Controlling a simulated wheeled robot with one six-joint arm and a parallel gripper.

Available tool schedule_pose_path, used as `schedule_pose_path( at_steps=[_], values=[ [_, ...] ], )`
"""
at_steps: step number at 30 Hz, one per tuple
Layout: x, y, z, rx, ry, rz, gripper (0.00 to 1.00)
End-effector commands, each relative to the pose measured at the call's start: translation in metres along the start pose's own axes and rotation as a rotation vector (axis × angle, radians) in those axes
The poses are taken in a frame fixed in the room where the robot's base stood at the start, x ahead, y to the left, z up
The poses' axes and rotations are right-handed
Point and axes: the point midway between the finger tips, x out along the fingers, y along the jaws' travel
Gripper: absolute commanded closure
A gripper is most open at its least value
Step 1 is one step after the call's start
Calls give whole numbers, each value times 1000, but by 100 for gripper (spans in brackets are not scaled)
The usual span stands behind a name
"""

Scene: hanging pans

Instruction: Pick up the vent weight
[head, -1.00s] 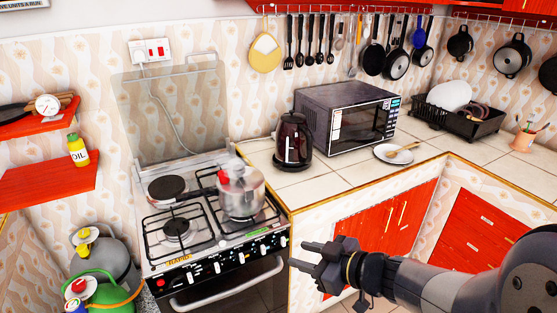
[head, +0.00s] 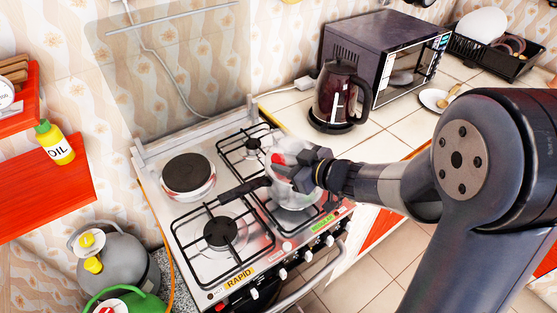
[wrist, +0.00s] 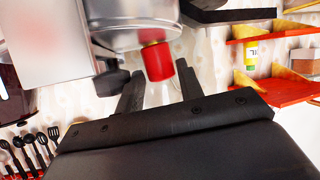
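The vent weight is a small red cylinder (head: 277,159) on the lid of the steel pressure cooker (head: 290,190), which stands on the stove's front right burner. In the wrist view, which looks inverted, the red vent weight (wrist: 157,60) shows large beside the cooker's metal lid (wrist: 130,10). My gripper (head: 290,160) reaches in from the right over the cooker and hides part of it. In the wrist view my gripper (wrist: 158,72) is open, with the weight's end lying between the two fingertips in the picture. I cannot tell whether a finger touches it.
The cooker's black handle (head: 243,190) points left over the stove. A dark kettle (head: 340,97) and a microwave (head: 385,50) stand on the counter behind and right. A red shelf with an oil bottle (head: 55,143) and gas cylinders (head: 115,265) are at the left.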

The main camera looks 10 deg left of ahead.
Motion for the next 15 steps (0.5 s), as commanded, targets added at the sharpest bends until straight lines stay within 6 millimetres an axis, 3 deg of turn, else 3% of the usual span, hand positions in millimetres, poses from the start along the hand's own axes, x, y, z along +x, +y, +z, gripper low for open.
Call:
schedule_pose_path(
  at_steps=[10, 15],
  values=[
    [8, 0, 0, -1, 1, 0, 65],
    [8, 0, 0, -1, 1, 0, 79]
  ],
)
